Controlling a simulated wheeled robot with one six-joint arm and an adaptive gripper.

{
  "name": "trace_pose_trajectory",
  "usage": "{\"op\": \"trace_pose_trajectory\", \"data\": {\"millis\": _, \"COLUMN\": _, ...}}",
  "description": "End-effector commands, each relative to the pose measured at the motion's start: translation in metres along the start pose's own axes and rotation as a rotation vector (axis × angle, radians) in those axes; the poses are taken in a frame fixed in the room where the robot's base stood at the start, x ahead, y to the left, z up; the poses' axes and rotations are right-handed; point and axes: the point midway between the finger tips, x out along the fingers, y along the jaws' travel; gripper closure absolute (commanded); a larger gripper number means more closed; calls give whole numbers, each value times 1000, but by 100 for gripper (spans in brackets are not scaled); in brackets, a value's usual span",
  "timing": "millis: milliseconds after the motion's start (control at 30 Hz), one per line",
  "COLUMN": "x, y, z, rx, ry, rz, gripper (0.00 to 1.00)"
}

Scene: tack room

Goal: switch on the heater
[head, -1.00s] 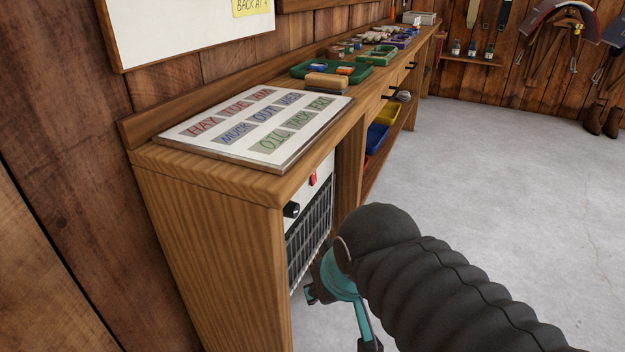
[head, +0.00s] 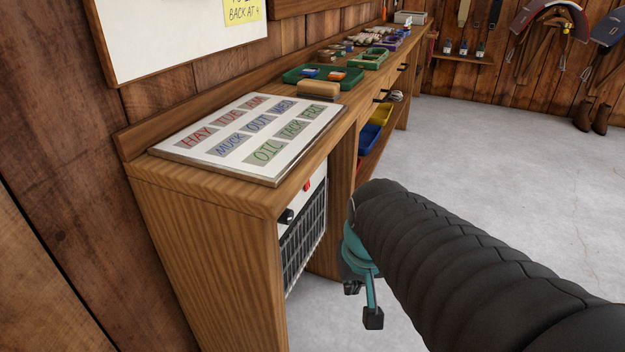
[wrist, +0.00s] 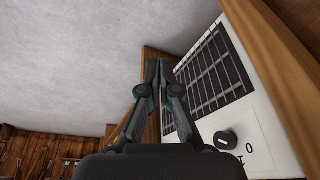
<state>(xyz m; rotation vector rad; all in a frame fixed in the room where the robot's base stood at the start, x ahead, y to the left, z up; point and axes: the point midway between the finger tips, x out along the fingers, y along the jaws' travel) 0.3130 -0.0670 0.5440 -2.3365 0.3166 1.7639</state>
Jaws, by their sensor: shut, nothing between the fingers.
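The heater (head: 303,246) is a white box with a dark grille, standing in the open bay under the near end of the bench. A black knob (head: 286,216) and a small red switch (head: 307,186) sit above the grille. In the wrist view, the grille (wrist: 214,72) is right of the fingers and the knob (wrist: 226,140) is at lower right, beside a "0" and a partly hidden mark. I cannot tell the knob's setting. My gripper (head: 363,302) is shut and empty, in front and to the right of the heater, apart from the knob.
The wooden bench (head: 205,245) has a side panel left of the heater and a post to its right. A lettered board (head: 190,150) lies on top. Green trays (head: 322,78) stand farther back. The grey floor (head: 480,160) at right is clear.

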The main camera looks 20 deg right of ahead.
Motion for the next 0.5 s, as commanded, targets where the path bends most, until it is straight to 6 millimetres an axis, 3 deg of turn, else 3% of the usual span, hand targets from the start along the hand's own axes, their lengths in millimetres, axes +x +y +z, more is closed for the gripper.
{"op": "trace_pose_trajectory", "data": {"millis": 500, "x": 40, "y": 41, "z": -22, "rx": 568, "ry": -337, "rz": -169, "gripper": 100}}
